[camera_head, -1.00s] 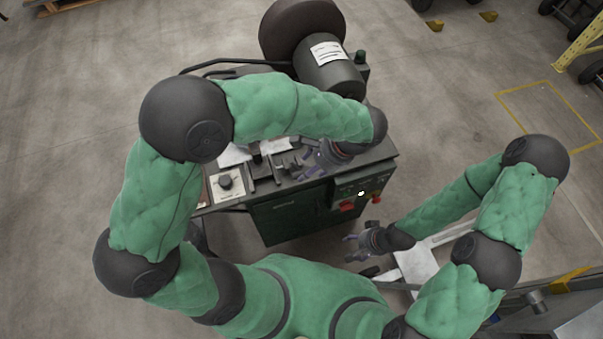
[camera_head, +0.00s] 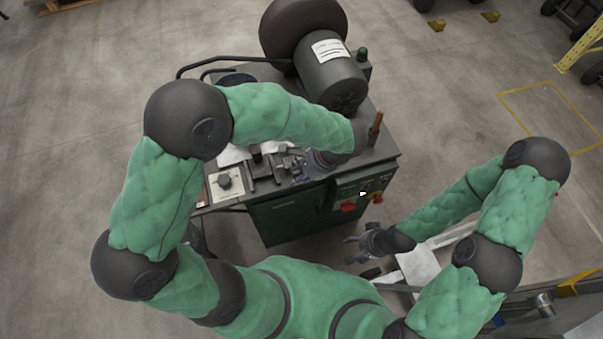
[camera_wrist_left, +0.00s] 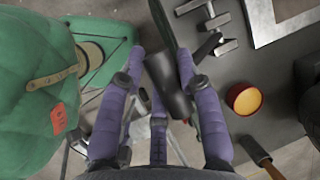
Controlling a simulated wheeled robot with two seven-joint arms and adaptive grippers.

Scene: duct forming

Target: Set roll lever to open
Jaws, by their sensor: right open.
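A dark green machine (camera_head: 290,215) stands in front of me. A lever with a brown handle (camera_head: 376,128) stands upright at its right back; a similar brown handle shows at the lower right of the left wrist view (camera_wrist_left: 274,172). Which part is the roll lever is not clear. My left gripper (camera_head: 298,168) is low over the machine's front edge. In the left wrist view its purple fingers (camera_wrist_left: 163,52) are apart, with a dark cylinder (camera_wrist_left: 166,82) between them; whether they grip it is unclear. My right gripper (camera_head: 352,250) is open and empty, right of the machine's front.
A dark motor (camera_head: 330,75) stands on the machine's back. A white-plated knob (camera_head: 226,184) sits at its left, and a red switch (camera_head: 348,207) on its front. The floor on the left is clear.

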